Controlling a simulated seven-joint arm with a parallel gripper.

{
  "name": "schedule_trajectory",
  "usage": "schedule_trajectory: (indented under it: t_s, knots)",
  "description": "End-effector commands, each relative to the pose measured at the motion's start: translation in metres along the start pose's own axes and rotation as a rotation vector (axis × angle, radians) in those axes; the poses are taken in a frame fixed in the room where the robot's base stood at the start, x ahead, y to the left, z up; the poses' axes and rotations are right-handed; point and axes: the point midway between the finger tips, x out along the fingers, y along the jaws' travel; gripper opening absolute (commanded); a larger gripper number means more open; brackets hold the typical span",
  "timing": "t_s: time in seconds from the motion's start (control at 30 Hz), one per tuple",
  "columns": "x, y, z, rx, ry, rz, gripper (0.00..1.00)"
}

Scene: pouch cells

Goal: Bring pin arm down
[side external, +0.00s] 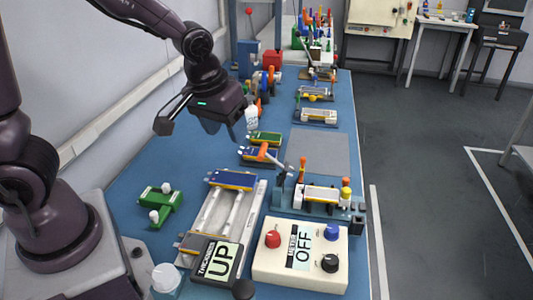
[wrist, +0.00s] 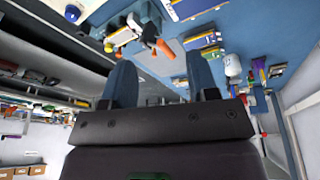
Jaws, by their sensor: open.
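A test fixture (side external: 290,200) stands at the right of the bench with a pouch cell (side external: 322,194) lying on it. A lever with an orange grip (side external: 263,153) leans up and left from the fixture; it looks like the pin arm, raised. A second orange handle (side external: 303,166) stands upright on the fixture. In the wrist view, an orange grip (wrist: 165,48) shows near the top, beyond the fingers. My gripper (side external: 226,131) is open and empty, above the bench and behind the fixture, apart from the lever. Its two fingers also show in the wrist view (wrist: 162,82).
A meter box (side external: 300,252) reading OFF and a gauge reading UP (side external: 218,259) stand at the front. A blue cell (side external: 232,180) lies on a rail stand at left. A white bottle (side external: 252,117) stands near my gripper. The grey mat (side external: 320,150) is clear.

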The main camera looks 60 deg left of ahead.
Motion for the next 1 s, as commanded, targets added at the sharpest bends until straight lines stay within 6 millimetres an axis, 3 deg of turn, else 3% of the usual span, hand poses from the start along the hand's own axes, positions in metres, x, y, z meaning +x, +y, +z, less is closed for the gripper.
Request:
schedule_trajectory:
  t_s: [0.1,0.23,0.37,0.53,1.0]
  knots:
    - [0.024,0.0,-0.027,-0.176,0.07,-0.014,0.54]
    - [0.021,0.002,-0.049,-0.325,0.157,0.032,0.54]
    - [0.021,0.005,-0.054,-0.396,0.181,0.057,0.54]
    - [0.034,0.004,-0.056,-0.411,0.177,0.055,0.54]
    - [0.121,0.006,-0.071,-0.409,0.174,0.055,0.54]
